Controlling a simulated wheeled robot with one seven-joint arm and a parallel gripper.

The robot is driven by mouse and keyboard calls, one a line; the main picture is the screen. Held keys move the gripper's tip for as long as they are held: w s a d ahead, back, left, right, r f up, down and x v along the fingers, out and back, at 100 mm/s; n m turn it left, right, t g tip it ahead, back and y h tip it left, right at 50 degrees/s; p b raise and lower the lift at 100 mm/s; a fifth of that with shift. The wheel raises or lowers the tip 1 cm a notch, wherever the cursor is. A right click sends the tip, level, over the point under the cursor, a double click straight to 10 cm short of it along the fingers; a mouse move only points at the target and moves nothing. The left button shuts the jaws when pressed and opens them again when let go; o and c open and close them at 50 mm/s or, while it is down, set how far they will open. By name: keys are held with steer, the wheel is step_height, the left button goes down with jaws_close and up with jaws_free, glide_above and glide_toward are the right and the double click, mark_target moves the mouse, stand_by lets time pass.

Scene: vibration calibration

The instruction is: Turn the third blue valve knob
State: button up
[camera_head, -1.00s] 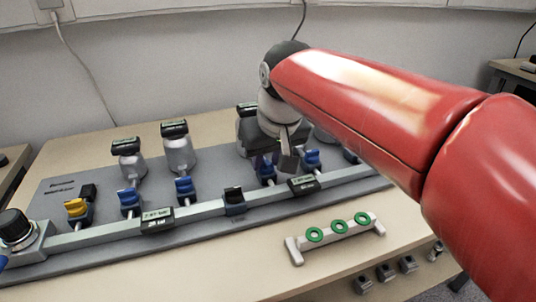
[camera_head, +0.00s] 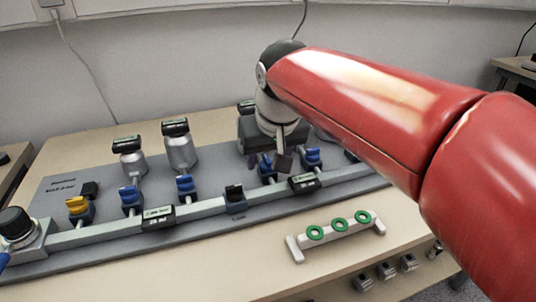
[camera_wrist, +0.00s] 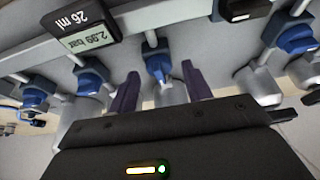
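The third blue valve knob (camera_head: 267,172) is on the grey panel, below my gripper and partly hidden by it in the head view. It shows in the wrist view (camera_wrist: 158,66) between the two purple fingers. My gripper (camera_wrist: 160,70) is open, with one finger on each side of that knob. I cannot tell whether either finger touches it. The first blue knob (camera_head: 130,200) and second blue knob (camera_head: 185,187) are to the left. Another blue knob (camera_head: 312,157) is just to the right.
A yellow knob (camera_head: 78,207) and a black dial (camera_head: 15,224) are at the left. Small displays (camera_head: 158,218) and a black block (camera_head: 235,197) line the front rail. A white rack with green rings (camera_head: 338,228) stands in front on the table.

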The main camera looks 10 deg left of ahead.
steer(key=shift+r, duration=0.1)
steer(key=v, duration=0.7)
steer(key=shift+s+r+p, duration=0.15)
steer(key=shift+r+p, duration=0.1)
steer(key=shift+p, duration=0.1)
steer(key=shift+s+d, duration=0.1)
steer(key=shift+d, duration=0.05)
